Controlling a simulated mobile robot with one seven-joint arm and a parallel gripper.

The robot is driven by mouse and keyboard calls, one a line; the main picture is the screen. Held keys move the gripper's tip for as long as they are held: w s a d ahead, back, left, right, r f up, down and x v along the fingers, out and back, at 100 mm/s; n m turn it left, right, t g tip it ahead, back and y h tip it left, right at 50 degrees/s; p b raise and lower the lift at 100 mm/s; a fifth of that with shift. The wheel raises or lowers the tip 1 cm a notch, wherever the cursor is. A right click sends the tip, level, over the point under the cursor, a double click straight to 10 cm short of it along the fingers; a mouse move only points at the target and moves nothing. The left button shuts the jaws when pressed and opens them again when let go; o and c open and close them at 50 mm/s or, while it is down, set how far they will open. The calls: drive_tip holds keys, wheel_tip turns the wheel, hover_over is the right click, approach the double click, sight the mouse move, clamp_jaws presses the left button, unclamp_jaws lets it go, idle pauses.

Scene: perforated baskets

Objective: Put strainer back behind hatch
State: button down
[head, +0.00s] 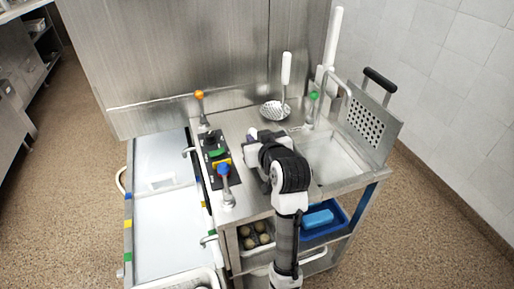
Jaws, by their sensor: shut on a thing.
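The strainer (275,110) has a round perforated metal bowl and a white handle (286,68) pointing up. It is at the back of the steel worktop, bowl low, near the back panel. My gripper (256,138) is just in front and to the left of the bowl, over the worktop. My wrist hides its fingertips. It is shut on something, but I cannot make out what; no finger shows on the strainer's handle. A perforated metal panel (365,126) with a black handle (380,80) stands tilted at the right; I cannot tell whether it is the hatch.
A sink basin (338,160) with a tap is to the right of my arm. A control panel (214,158) and upright fittings with orange (199,94), blue (223,170) and green (313,96) tops stand close by. A blue tray (338,229) is on the shelf below.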

drive_tip(key=shift+f, duration=1.55)
drive_tip(key=shift+f, duration=0.15)
drive_tip(key=c, duration=1.3)
unclamp_jaws()
